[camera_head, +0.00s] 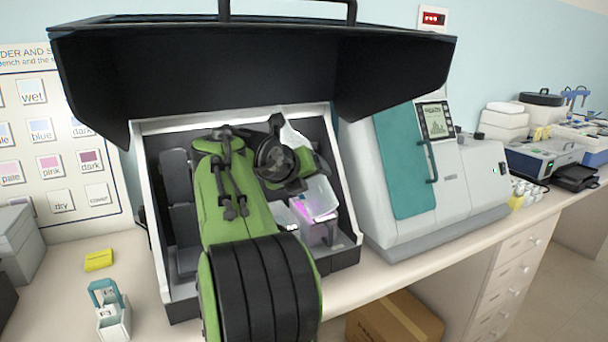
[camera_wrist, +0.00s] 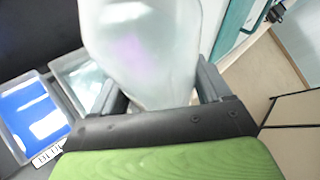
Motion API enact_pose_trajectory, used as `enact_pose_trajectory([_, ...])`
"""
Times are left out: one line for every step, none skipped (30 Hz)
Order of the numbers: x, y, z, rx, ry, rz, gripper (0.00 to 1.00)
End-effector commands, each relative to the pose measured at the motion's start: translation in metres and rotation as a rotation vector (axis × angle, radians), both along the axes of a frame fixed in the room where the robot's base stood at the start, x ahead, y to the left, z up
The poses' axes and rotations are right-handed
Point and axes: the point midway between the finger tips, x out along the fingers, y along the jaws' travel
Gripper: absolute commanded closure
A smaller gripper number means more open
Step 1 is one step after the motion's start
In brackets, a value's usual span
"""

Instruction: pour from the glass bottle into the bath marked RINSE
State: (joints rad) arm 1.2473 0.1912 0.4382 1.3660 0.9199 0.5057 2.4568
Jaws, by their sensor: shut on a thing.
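My gripper (camera_wrist: 160,88) is shut on the clear glass bottle (camera_wrist: 140,45), which fills the top middle of the wrist view. A faint purple tint shows in the glass. In the head view my green arm reaches into the open staining station and hides most of the gripper and bottle. In the wrist view a bath with blue liquid (camera_wrist: 28,112) stands at left, its label partly readable as "BLU". A paler bath (camera_wrist: 85,82) is beside it, partly hidden by the bottle. I cannot read a RINSE label in either view.
The black hood (camera_head: 250,70) is raised above the station (camera_head: 345,240). A clear container with purple in it (camera_head: 318,232) shows right of my arm. A white machine with a teal door (camera_head: 405,165) stands at right. A small teal-handled rack (camera_head: 110,315) and yellow block (camera_head: 99,260) lie at left.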

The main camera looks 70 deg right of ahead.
Motion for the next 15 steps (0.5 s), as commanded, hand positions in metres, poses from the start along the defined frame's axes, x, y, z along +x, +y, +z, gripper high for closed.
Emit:
enact_pose_trajectory([-0.001,0.0008,0.0025,-0.003,0.007,0.0,0.84])
enact_pose_trajectory([-0.0019,0.0011,0.0026,-0.001,0.014,0.0,0.84])
enact_pose_trajectory([-0.003,0.0015,0.0027,0.001,0.022,-0.001,0.84])
enact_pose_trajectory([-0.0039,0.0019,0.0027,0.003,0.027,-0.001,0.84])
enact_pose_trajectory([-0.0047,0.0022,0.0028,0.004,0.032,-0.001,0.84])
enact_pose_trajectory([-0.0055,0.0026,0.003,0.006,0.04,0.0,0.84])
enact_pose_trajectory([-0.006,0.0031,0.0031,0.007,0.046,0.0,0.84])
enact_pose_trajectory([-0.0066,0.0035,0.0032,0.009,0.052,0.001,0.84])
enact_pose_trajectory([-0.0073,0.0038,0.0033,0.011,0.058,0.0,0.84])
enact_pose_trajectory([-0.0079,0.004,0.0033,0.012,0.061,-0.001,0.84])
enact_pose_trajectory([-0.0085,0.0042,0.0033,0.012,0.063,-0.001,0.84])
enact_pose_trajectory([-0.009,0.0043,0.0032,0.013,0.065,-0.001,0.84])
enact_pose_trajectory([-0.0092,0.0043,0.0031,0.013,0.067,-0.002,0.84])
enact_pose_trajectory([-0.0093,0.0043,0.0031,0.013,0.067,-0.002,0.84])
enact_pose_trajectory([-0.0093,0.0043,0.0031,0.013,0.067,-0.002,0.84])
